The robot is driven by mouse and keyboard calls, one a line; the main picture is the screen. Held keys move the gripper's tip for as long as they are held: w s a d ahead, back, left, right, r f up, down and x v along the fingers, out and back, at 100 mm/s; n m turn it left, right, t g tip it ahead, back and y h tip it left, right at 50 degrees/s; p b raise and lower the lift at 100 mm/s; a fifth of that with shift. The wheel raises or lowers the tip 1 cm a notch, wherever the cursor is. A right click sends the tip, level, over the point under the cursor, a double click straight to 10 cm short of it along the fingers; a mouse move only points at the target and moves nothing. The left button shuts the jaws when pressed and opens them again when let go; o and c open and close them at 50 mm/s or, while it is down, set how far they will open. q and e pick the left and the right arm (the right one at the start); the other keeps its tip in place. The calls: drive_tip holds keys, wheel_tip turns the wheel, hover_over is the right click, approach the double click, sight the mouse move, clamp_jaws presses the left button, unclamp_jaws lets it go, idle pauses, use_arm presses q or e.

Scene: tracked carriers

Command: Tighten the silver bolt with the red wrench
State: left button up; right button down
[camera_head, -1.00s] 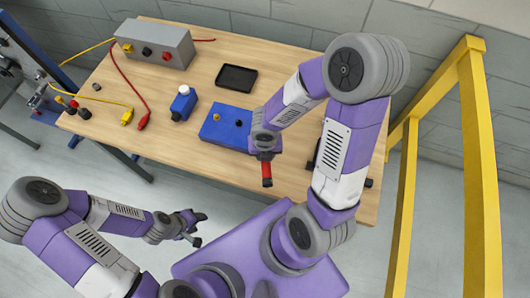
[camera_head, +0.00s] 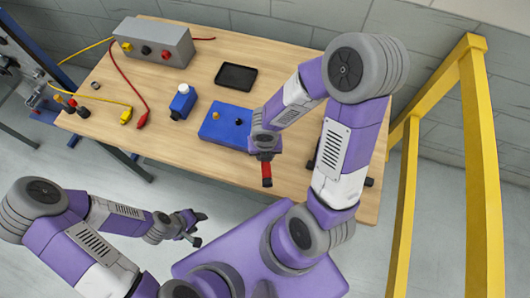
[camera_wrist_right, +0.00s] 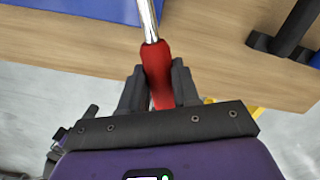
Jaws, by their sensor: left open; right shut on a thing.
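The red wrench (camera_head: 267,174) has a red handle and, in the right wrist view, a silver shaft (camera_wrist_right: 149,20). My right gripper (camera_head: 265,156) is shut on the red handle; its two fingers (camera_wrist_right: 158,72) press on both sides of it. The shaft points toward the blue block (camera_head: 224,134), and the wrench's head is out of sight. The block carries a gold-coloured bolt (camera_head: 216,116) and a small darker fitting (camera_head: 239,122). I cannot pick out the silver bolt for certain. My left gripper (camera_head: 199,229) is open and empty, in front of the table's near edge.
The wooden table (camera_head: 190,152) also holds a grey box (camera_head: 172,48) with cables, a blue bottle (camera_head: 182,104), a black tray (camera_head: 236,77) and a small ring (camera_head: 96,85). A black object lies right of my right gripper. A yellow frame (camera_head: 478,160) stands at the right.

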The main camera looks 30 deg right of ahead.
drive_tip(key=shift+f, duration=0.1)
idle(0.3)
drive_tip(key=shift+f+b, duration=0.35)
drive_tip(key=shift+b, duration=0.05)
idle(0.6)
drive_tip(key=c, duration=1.5)
unclamp_jaws()
clamp_jaws()
